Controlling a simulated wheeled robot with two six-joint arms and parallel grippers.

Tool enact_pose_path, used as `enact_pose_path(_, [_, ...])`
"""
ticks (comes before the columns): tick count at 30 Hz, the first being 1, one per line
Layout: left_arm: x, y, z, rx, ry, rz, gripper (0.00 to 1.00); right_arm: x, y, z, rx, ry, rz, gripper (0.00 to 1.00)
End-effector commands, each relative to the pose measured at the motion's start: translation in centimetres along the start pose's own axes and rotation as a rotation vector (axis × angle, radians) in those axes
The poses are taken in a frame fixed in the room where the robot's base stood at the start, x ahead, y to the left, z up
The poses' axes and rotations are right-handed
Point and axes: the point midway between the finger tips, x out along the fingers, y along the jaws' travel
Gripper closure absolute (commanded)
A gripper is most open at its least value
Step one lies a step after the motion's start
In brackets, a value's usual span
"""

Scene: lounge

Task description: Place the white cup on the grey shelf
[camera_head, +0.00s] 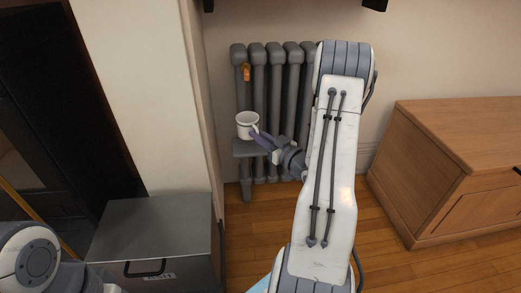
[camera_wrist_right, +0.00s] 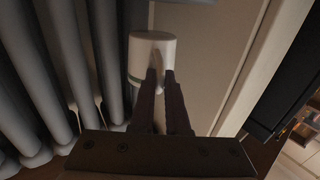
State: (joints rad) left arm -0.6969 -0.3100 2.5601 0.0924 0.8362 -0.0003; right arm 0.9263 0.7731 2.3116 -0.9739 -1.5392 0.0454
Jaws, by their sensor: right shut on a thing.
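The white cup (camera_head: 247,124) is upright just above or on the small grey shelf (camera_head: 246,149) in front of the radiator; I cannot tell whether it touches. My right gripper (camera_head: 258,135) is shut on the cup, coming in from its right side. In the right wrist view the cup (camera_wrist_right: 153,55) lies between the fingertips of the right gripper (camera_wrist_right: 161,80). Much of the shelf's right part is hidden behind my right gripper. My left arm shows at the lower left, but its gripper is not in view.
A grey ribbed radiator (camera_head: 258,85) stands against the wall behind the shelf. A wall corner (camera_head: 165,95) is close on the left. A grey metal box (camera_head: 160,225) stands at the lower left, and a wooden cabinet (camera_head: 450,165) at the right. Wooden floor lies between.

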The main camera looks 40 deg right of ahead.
Motion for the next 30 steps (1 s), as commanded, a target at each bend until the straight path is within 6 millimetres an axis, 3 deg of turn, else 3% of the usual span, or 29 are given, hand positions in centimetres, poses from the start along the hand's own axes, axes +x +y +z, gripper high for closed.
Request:
enact_pose_path(9, [3.2,-0.2,0.2,0.0,0.0,0.0,0.5,-0.1,0.2,4.1,-0.001,0.001,0.003,1.0])
enact_pose_path(20, [3.2,-0.2,0.2,0.0,0.0,0.0,0.5,-0.1,0.2,4.2,-0.001,0.001,0.004,1.0])
enact_pose_path(21, [3.1,-0.2,0.2,0.0,0.0,0.0,0.5,-0.1,0.2,4.2,0.0,0.0,0.003,0.8])
enact_pose_path(23, [3.1,-0.2,0.2,0.0,0.0,0.0,0.5,-0.1,0.2,4.2,0.0,-0.001,0.003,0.57])
enact_pose_path(30, [3.1,-0.2,0.2,0.0,0.0,0.0,0.5,-0.1,0.2,4.2,0.0,0.0,0.003,0.57])
